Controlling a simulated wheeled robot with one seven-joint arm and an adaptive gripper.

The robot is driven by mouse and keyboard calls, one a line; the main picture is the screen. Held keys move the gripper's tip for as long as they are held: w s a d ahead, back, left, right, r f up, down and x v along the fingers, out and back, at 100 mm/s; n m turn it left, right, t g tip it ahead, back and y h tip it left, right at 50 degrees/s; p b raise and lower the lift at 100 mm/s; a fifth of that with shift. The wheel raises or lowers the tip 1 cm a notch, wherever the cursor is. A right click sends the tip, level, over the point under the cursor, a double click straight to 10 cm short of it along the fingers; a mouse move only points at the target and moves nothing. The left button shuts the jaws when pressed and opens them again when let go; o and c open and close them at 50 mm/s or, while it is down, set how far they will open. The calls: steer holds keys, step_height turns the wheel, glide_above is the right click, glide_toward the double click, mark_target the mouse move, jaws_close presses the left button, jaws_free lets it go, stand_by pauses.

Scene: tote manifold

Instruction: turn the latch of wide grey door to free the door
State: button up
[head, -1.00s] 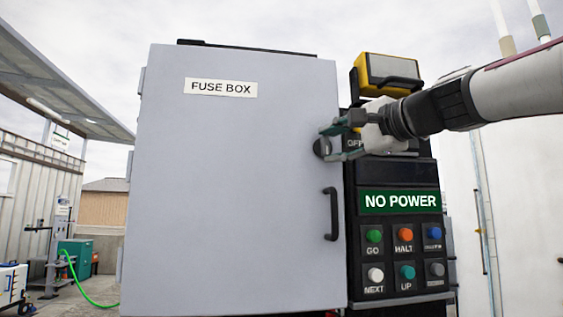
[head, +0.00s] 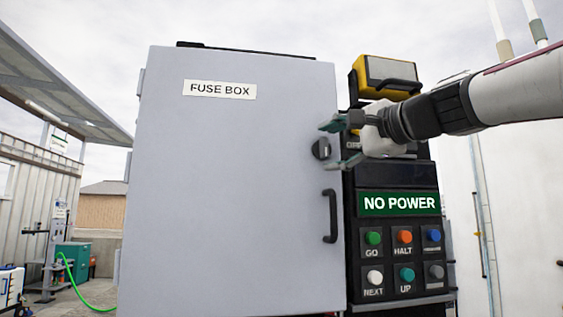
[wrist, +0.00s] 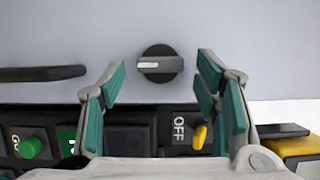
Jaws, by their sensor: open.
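The wide grey door (head: 230,190) with the "FUSE BOX" label fills the middle of the head view and looks closed. Its latch is a round black knob (head: 321,149) near the door's right edge, above the black handle (head: 331,216). In the wrist view the latch (wrist: 160,64) shows a pale mark on its bar, which runs along the picture's width. That bar looks about upright in the head view. My gripper (head: 338,144) is open and empty, just right of the latch. In the wrist view its fingers (wrist: 162,78) stand apart either side of the latch, short of it and not touching.
Right of the door is a black panel with a "NO POWER" sign (head: 399,203) and several coloured buttons. A yellow switch (wrist: 199,137) marked OFF lies between my fingers in the wrist view. A yellow-black lamp box (head: 388,77) stands above the panel.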

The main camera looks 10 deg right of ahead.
steer(key=v, duration=1.2)
steer(key=s+a+f+n+g+h+p, duration=0.1)
steer(key=s+a+f+n+g+p, duration=0.2)
steer(key=f, duration=0.8)
steer(key=s+a+f+n+g+h+p, duration=0.15)
steer(key=s+a+f+n+g, duration=0.3)
steer(key=f, duration=0.55)
steer(key=s+d+f+n+g+h+p, duration=0.1)
steer(key=s+f+n+g+h+p, duration=0.1)
steer(key=s+f, duration=0.4)
steer(key=s+f+n+g+h+p, duration=0.1)
steer(key=s+f+n+g+h, duration=0.1)
steer(key=s+f, duration=0.5)
step_height(320, 180, down, 5)
steer(key=shift+s+d+r+n+g+p, duration=0.15)
steer(key=shift+d+n+g+p, duration=0.25)
steer(key=shift+n, duration=0.65)
steer(key=shift+a+h, duration=0.1)
steer(key=shift+h, duration=0.15)
